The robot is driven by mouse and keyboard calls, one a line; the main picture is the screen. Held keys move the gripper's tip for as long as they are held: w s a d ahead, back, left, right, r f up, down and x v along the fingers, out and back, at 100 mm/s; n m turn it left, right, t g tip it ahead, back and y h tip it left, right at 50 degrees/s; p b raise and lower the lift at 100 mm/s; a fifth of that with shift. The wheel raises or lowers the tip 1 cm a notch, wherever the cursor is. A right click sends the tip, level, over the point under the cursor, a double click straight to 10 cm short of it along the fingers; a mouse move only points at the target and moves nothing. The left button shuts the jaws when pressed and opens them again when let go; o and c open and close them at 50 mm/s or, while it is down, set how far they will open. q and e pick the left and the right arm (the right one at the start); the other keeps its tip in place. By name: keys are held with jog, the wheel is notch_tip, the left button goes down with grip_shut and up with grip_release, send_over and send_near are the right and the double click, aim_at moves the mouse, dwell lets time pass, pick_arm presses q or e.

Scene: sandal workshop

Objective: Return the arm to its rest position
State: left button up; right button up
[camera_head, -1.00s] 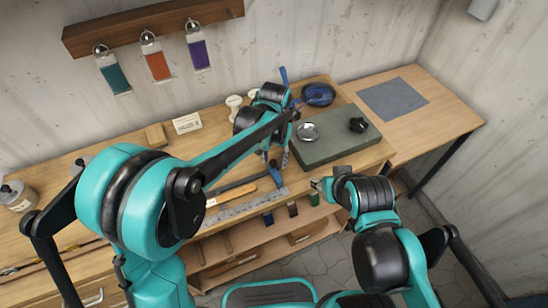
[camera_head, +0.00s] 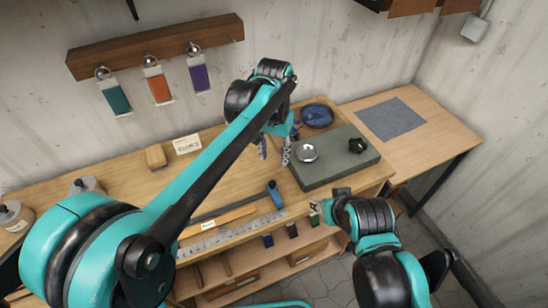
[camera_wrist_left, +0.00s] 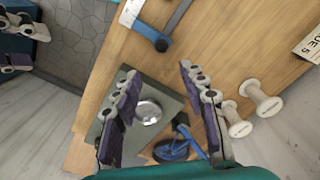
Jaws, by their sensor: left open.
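My left gripper (camera_head: 275,151) is open and empty above the workbench, just left of the grey-green slab (camera_head: 325,172). Its two fingers stand apart in the left wrist view (camera_wrist_left: 160,100), with the slab and a round silver dish (camera_wrist_left: 148,111) seen between and beyond them. My left arm stretches from the lower left across the bench. My right gripper (camera_head: 317,207) is at the bench's front edge, below the slab. It also shows at the left edge of the left wrist view (camera_wrist_left: 18,45), with its fingers apart and nothing visible between them.
On the slab are the silver dish (camera_head: 307,153) and a black item (camera_head: 357,146). A dark round dish with a blue thing (camera_head: 317,115) lies behind. Two pale spools (camera_wrist_left: 238,122), a steel ruler (camera_head: 230,236), a blue-ended tool (camera_head: 273,190) and jars (camera_head: 14,215) are around. A grey mat (camera_head: 390,118) lies right.

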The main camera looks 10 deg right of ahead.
dwell(0.3)
pick_arm(q)
jog(key=s+a+f+n+t, duration=0.1)
jog(key=s+a+t, duration=0.1)
jog(key=s+a, duration=0.3)
jog(key=s+a+f+n+t, duration=0.2)
jog(key=s+a, duration=0.2)
jog(key=a, duration=0.7)
jog(key=s+a+f+n+t+b, duration=0.1)
jog(key=s+a+n+t, duration=0.1)
jog(key=s+a, duration=0.3)
jog(key=a+t, duration=0.1)
jog(key=a, duration=0.1)
jog(key=shift+s+a+f, duration=0.3)
jog(key=shift+s+a, duration=0.05)
jog(key=shift+a, duration=0.05)
